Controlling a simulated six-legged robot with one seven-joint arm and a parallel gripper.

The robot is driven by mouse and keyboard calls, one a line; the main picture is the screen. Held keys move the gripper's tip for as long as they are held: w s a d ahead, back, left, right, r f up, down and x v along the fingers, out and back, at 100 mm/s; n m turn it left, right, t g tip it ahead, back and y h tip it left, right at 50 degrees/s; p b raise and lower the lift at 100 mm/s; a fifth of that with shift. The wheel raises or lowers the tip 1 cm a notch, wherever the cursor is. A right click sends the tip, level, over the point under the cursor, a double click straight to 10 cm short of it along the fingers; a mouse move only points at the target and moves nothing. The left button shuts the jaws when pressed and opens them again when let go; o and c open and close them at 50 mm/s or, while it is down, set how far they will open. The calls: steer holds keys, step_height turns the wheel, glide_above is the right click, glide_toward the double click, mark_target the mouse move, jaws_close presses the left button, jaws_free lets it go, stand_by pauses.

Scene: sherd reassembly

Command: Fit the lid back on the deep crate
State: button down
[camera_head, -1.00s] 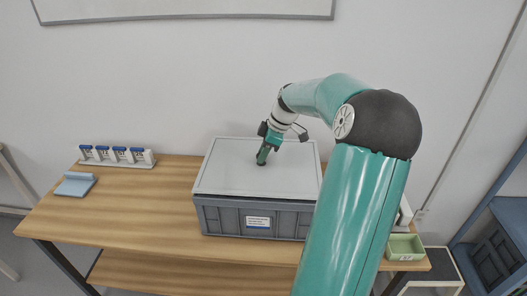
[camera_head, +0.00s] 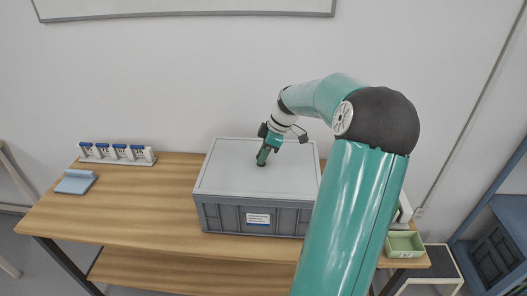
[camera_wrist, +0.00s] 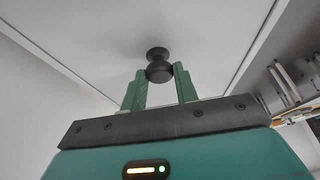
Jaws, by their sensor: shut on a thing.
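The deep crate (camera_head: 225,217) is grey-blue with a white label on its front, and it stands on the wooden table. The light grey lid (camera_head: 225,180) lies over its top, level and lined up with the rim as far as I can see. My gripper (camera_head: 262,161) is at the middle of the lid. In the wrist view my gripper (camera_wrist: 160,75) is shut on the lid's dark round knob (camera_wrist: 157,54), one finger on each side.
The wooden table (camera_head: 130,210) has free room left of the crate. A white rack with blue-topped pieces (camera_head: 117,153) and a light blue block (camera_head: 75,182) are at the left. A green tray (camera_head: 404,245) is at the right end. A wall stands behind.

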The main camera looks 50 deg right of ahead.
steer(key=c, duration=1)
jaws_free()
steer(key=v, duration=1.4)
